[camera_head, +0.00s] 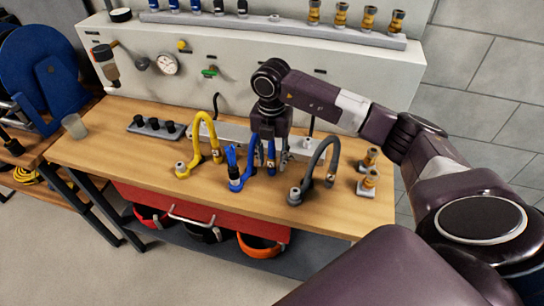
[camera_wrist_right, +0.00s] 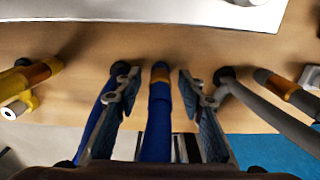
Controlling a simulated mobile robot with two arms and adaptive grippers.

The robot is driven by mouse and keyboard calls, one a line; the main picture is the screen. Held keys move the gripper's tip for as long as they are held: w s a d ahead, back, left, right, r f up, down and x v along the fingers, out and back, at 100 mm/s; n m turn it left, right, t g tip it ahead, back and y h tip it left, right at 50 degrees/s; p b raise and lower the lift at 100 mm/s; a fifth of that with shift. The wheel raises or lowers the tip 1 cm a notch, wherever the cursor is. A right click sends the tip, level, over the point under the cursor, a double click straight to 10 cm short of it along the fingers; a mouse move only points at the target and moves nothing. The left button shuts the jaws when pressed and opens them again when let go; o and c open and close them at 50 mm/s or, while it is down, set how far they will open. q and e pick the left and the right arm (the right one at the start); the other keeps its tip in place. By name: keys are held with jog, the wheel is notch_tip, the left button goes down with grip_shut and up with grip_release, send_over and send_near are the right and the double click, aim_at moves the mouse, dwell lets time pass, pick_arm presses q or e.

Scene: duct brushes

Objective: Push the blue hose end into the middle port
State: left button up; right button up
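In the head view my right gripper (camera_head: 270,155) points down over the workbench at the blue hose (camera_head: 247,160), partly hiding it. In the right wrist view its two fingers (camera_wrist_right: 158,85) stand apart, one on each side of the blue hose end (camera_wrist_right: 160,105), which has an orange-brown band. Gaps show between the hose end and both fingers. Another blue length runs behind the left finger. A pale grey bar (camera_head: 205,128) lies behind the gripper on the bench; the gripper covers its middle, and I cannot make out the middle port. My left gripper is not in view.
A yellow hose (camera_head: 207,133) arches to the left and a grey hose (camera_head: 322,153) to the right, both close to the gripper. Brass fittings (camera_head: 369,178) stand at the bench's right end. A block with black caps (camera_head: 153,125) sits left; bare wood (camera_head: 110,135) lies beside it.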

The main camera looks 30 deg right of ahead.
aim_at(272, 148)
grip_shut()
jog(key=shift+r, duration=0.2)
jog(key=shift+w+r+p, duration=0.1)
jog(key=shift+r+p, duration=0.25)
jog(key=shift+p, duration=0.05)
jog(key=shift+r+p, duration=0.35)
jog(key=shift+r, duration=0.25)
jog(key=shift+r+p, duration=1.35)
jog(key=shift+r, duration=0.55)
